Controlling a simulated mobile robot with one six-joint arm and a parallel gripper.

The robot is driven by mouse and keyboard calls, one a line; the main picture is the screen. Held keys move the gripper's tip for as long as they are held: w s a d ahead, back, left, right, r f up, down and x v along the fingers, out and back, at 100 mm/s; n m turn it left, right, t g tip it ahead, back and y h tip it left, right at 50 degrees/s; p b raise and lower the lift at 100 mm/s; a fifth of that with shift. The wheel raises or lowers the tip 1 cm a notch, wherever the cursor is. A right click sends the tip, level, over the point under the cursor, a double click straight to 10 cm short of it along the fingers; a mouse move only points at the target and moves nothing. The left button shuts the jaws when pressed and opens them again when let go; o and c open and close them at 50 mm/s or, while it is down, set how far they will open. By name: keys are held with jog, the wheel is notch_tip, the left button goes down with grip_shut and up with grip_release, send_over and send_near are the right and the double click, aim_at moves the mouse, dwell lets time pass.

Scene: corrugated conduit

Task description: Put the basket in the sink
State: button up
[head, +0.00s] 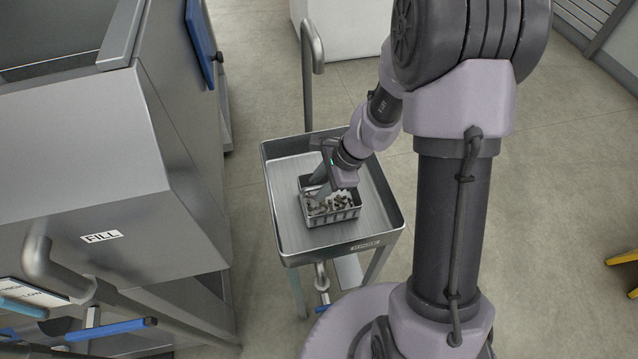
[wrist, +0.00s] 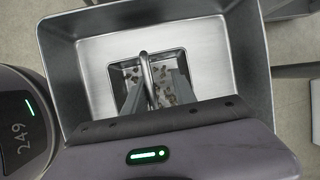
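The basket (head: 345,215) is a small grey metal container with small dark and light pieces inside. It sits inside a rectangular stainless basin on legs, which looks like the sink (head: 283,212), near its front half. It appears to rest on the basin floor. My gripper (head: 318,188) reaches down over the basket. In the wrist view, the basket (wrist: 118,75) has an arched handle (wrist: 147,72) standing between the two fingers of my gripper (wrist: 157,95). The fingers are apart, with a visible gap between the handle and the right finger. The fingertips are partly hard to make out.
A curved pipe (head: 308,75) rises behind the basin. A drain pipe with a blue lever (head: 321,308) is below it. A large steel machine marked FILL (head: 102,237) stands close at left. Open floor (head: 550,170) lies to the right.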

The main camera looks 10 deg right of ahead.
jog(key=p+v, duration=0.4)
jog(key=v, duration=0.7)
jog(key=shift+w, duration=0.1)
jog(key=s+a+r+n+t+h, duration=0.1)
jog(key=s+a+r+n+t, duration=0.1)
jog(key=s+r+n, duration=0.4)
jog(key=s+a+r+n+t+h, duration=0.1)
jog(key=s+a+r+n, duration=0.3)
jog(key=s+r+n, duration=0.3)
jog(key=s+r, duration=0.3)
jog(key=r, duration=0.4)
jog(key=shift+s+r+t+h, duration=0.3)
jog(key=shift+s+r+t, duration=0.05)
jog(key=shift+t, duration=0.05)
